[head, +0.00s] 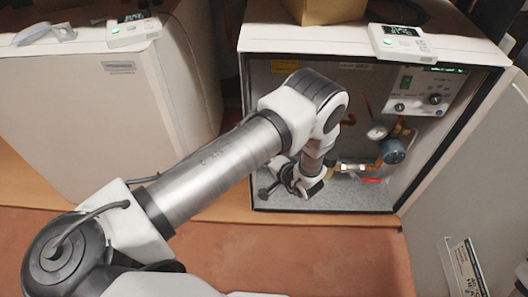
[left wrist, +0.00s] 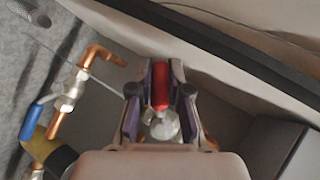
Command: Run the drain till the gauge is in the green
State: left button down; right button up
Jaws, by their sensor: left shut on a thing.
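The gauge (head: 377,132) is a small round white dial inside the open heat pump cabinet; its needle and green band are too small to read. A red lever handle (head: 370,181) shows below the brass valve fitting (head: 350,167) in the head view. My left arm reaches into the cabinet, and its gripper is mostly hidden behind its own wrist there. In the left wrist view, my left gripper (left wrist: 161,82) is shut on a red handle (left wrist: 160,88) above a silvery fitting (left wrist: 163,127). I cannot tell whether both views show the same red handle. My right gripper is not in view.
A blue-handled valve (left wrist: 46,100) sits on copper pipe beside the gripper. A blue round pump (head: 393,152) and control panel (head: 420,92) are at the cabinet's right. The cabinet door (head: 470,190) stands open at right. A second closed unit (head: 110,110) stands left.

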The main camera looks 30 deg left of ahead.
pick_arm(q)
jog(key=shift+w+d+f+n+h+p, duration=0.1)
jog(key=shift+d+f+n+h+p, duration=0.1)
jog(key=shift+f+n+h+p, duration=0.35)
jog(key=shift+r, duration=0.15)
jog(key=c, duration=1.1)
grip_release()
jog(key=v, duration=0.7)
jog(key=shift+d+r, duration=0.15)
jog(key=shift+r, duration=0.05)
